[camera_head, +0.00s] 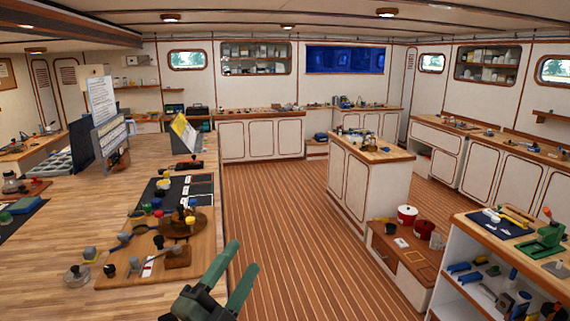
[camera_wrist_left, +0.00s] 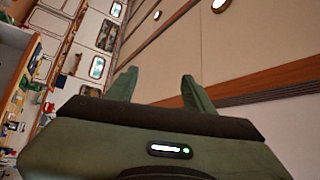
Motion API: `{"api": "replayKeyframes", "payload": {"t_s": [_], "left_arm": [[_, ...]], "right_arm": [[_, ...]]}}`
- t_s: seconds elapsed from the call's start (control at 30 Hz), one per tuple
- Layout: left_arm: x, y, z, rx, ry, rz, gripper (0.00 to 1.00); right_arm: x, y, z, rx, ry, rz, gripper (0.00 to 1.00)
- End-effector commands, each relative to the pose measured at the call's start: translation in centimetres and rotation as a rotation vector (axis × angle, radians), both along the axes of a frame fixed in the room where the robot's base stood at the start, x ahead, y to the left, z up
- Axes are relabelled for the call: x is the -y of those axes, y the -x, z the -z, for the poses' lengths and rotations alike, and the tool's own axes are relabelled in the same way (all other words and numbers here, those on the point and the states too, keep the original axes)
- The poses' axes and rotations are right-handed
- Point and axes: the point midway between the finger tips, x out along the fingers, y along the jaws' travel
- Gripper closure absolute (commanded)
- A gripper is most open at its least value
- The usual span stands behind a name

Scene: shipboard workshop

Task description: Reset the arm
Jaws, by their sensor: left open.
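My left gripper (camera_head: 234,266) shows at the bottom centre of the head view, beside the front right edge of the wooden workbench. Its two green fingers are apart and nothing is between them. In the left wrist view the same gripper (camera_wrist_left: 157,88) has its fingers spread and empty, with the ceiling and a tilted wall of the room behind them. My right gripper is in neither view.
The workbench (camera_head: 60,271) at left carries a wooden board (camera_head: 128,270) with several small parts. A central island (camera_head: 370,190) stands beyond open plank floor (camera_head: 270,215). A low shelf unit (camera_head: 455,225) with tools is at right, near red containers (camera_head: 407,215).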

Motion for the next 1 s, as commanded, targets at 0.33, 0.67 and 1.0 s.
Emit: {"api": "replayKeyframes", "payload": {"t_s": [0.33, 0.67, 1.0], "left_arm": [[-11.3, 8.3, 21.4, -0.954, 0.515, -0.493, 0.48], [-12.4, 21.2, 30.4, -1.475, 0.657, -0.718, 0.48], [-11.9, 27.0, 36.9, -1.718, 0.683, -0.815, 0.48]], "right_arm": [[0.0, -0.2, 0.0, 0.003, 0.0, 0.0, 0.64], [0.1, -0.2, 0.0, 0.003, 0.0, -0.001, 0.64], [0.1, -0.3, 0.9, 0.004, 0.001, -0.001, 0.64]]}}
